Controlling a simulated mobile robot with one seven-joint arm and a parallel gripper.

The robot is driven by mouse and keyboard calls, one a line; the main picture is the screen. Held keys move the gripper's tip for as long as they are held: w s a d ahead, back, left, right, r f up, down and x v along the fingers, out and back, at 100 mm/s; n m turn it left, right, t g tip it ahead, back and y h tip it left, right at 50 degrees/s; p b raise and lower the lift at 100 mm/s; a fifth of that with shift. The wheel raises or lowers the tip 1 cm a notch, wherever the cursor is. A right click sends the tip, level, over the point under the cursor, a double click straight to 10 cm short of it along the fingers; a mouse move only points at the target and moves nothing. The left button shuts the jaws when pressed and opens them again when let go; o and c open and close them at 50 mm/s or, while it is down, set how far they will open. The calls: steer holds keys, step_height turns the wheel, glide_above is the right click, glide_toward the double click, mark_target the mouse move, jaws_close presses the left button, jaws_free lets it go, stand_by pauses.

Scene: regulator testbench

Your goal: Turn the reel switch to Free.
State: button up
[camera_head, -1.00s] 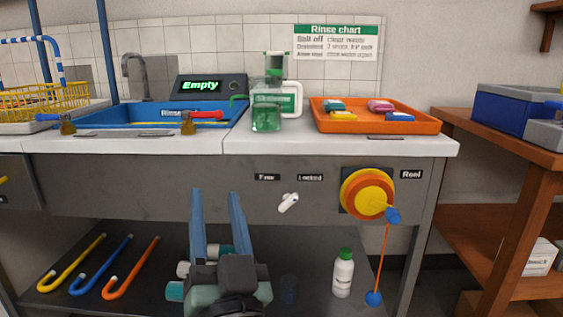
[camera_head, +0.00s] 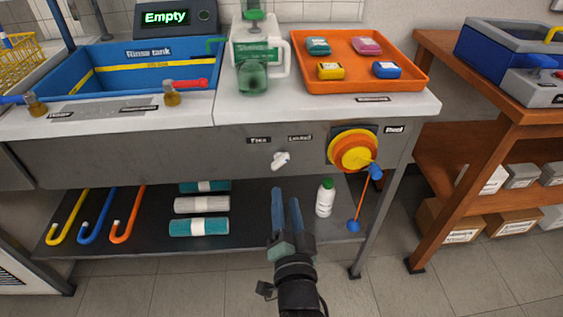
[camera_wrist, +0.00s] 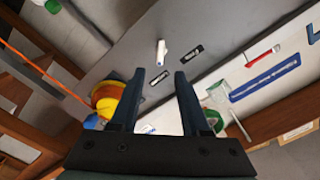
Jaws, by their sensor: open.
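The reel switch (camera_head: 281,160) is a small white lever on the grey front panel, below the labels Free (camera_head: 259,140) and Locked (camera_head: 300,137). It is slanted, its upper end toward the Locked side. My gripper (camera_head: 286,195) is open and empty, its blue fingers pointing up just below the switch in the head view. In the wrist view the switch (camera_wrist: 161,52) shows beyond and between the fingertips (camera_wrist: 160,73), apart from them. The yellow and orange reel (camera_head: 352,151) is to the right of the switch, by the Reel label (camera_head: 394,129).
An orange cord (camera_head: 365,205) hangs from the reel to a blue end near the lower shelf. A white bottle (camera_head: 325,199) stands on that shelf, right of my gripper. The counter (camera_head: 230,108) overhangs above the panel. Clear floor lies in front.

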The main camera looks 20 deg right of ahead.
mark_target(281, 165)
steer(key=b+x, duration=0.2)
steer(key=x, duration=0.8)
steer(key=shift+w, duration=0.35)
steer(key=shift+d, duration=0.1)
steer(key=shift+c, duration=0.3)
jaws_close()
